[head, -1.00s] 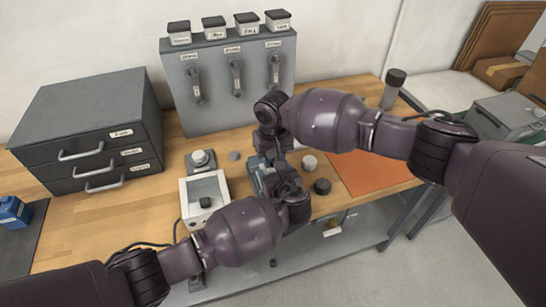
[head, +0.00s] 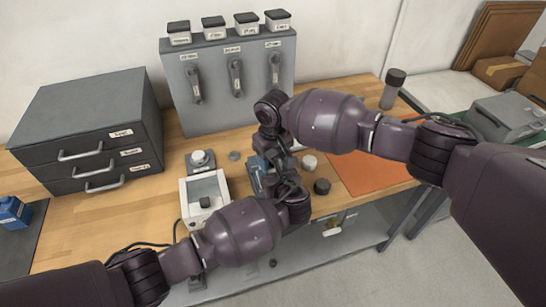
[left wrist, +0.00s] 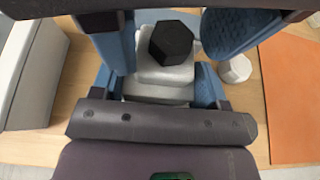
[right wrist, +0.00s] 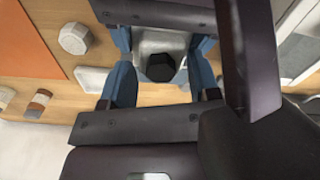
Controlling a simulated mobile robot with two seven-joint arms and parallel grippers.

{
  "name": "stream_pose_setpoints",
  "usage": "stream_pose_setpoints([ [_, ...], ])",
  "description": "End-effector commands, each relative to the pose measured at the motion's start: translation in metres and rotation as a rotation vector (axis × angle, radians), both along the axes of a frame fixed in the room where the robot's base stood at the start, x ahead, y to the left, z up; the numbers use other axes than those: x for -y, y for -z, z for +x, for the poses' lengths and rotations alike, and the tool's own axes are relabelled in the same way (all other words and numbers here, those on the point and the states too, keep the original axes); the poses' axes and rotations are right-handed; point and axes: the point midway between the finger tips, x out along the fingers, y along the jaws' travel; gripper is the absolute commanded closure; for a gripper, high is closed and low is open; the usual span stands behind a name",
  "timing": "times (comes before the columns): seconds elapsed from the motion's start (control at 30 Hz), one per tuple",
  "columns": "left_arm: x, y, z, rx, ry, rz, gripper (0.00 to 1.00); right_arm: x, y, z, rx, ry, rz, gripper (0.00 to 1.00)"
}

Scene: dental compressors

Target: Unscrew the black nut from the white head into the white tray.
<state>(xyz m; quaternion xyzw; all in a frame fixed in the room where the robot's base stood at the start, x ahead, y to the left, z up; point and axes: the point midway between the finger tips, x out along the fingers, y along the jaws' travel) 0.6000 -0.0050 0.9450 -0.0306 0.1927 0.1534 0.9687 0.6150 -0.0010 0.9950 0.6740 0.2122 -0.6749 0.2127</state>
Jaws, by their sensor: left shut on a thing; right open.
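The black nut (left wrist: 171,42) is a dark hexagonal piece on top of the white head (left wrist: 165,74). In the right wrist view the nut (right wrist: 160,67) also shows on the pale body (right wrist: 160,42). My left gripper (left wrist: 166,82) is shut on the white head, with blue fingers at its sides; the exact contact is partly hidden. My right gripper (right wrist: 160,72) is open, its blue fingers apart on either side of the nut. In the head view the wrists hide most of this. The white tray (head: 185,192) stands left of the grippers with a dark piece inside.
A white hexagonal piece (head: 308,162) and another black one (head: 322,187) lie right of the grippers, near the orange mat (head: 370,172). A knobbed grey block (head: 200,166) stands behind the tray. A grey cabinet (head: 232,95) and drawer unit (head: 90,130) stand at the back.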

Motion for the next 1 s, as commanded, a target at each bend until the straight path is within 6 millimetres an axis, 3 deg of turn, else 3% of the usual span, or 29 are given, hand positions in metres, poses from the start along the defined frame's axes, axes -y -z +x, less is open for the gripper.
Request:
stream_pose_setpoints([
  [0.17, 0.0, 0.001, -0.001, -0.002, 0.0, -0.001, 0.98, 0.0, -0.005, 0.0, 0.001, -0.001, 0.001, 0.44],
  [0.53, 0.0, 0.001, -0.001, -0.002, 0.0, -0.001, 0.98, 0.0, -0.044, 0.0, 0.001, 0.001, 0.002, 0.44],
  [0.57, 0.0, 0.001, -0.001, -0.002, 0.0, -0.001, 0.98, 0.0, -0.045, 0.0, 0.001, 0.0, 0.001, 0.49],
  [0.73, 0.0, 0.001, -0.001, -0.002, 0.0, -0.001, 0.98, 0.001, -0.058, 0.007, 0.021, -0.002, -0.001, 0.49],
  [1.0, 0.0, 0.001, -0.001, -0.002, 0.0, -0.001, 0.98, 0.001, -0.073, 0.007, 0.025, 0.291, 0.003, 0.49],
])
